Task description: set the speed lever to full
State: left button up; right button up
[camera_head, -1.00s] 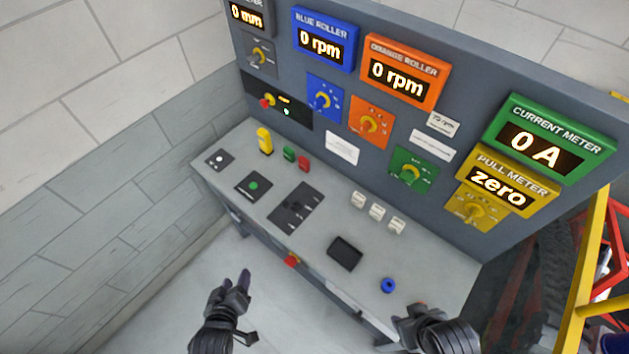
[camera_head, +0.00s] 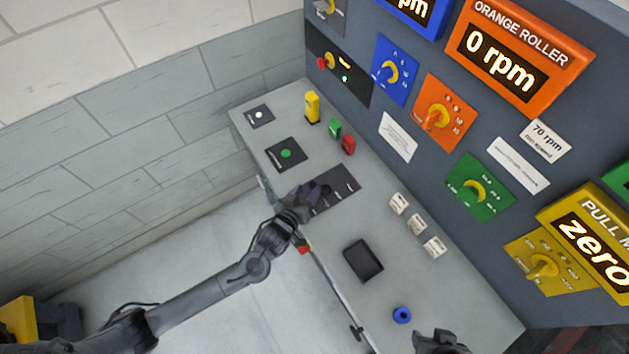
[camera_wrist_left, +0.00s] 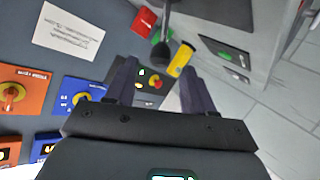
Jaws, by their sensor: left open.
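My left gripper (camera_head: 316,191) is over the near end of the dark lever plate (camera_head: 340,187) on the desk and covers part of it in the head view. The speed lever is not clear there. In the left wrist view a dark lever with a round knob (camera_wrist_left: 161,53) stands ahead of the left gripper (camera_wrist_left: 158,80). Its knob shows between the two spread fingers, which are open and empty; I cannot tell whether they touch it. My right gripper (camera_head: 440,341) shows only in part at the bottom edge of the head view, and its jaws are unclear.
Yellow (camera_head: 312,107), green (camera_head: 335,128) and red (camera_head: 348,144) blocks stand behind the plate. A black tray (camera_head: 363,260), white switches (camera_head: 416,223) and a blue ring (camera_head: 401,315) lie to the right. The upright panel (camera_head: 450,150) with knobs bounds the desk (camera_head: 330,232).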

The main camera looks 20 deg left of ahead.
aim_at(311, 185)
pick_arm(q)
jog(key=shift+x, duration=3.1)
grip_shut()
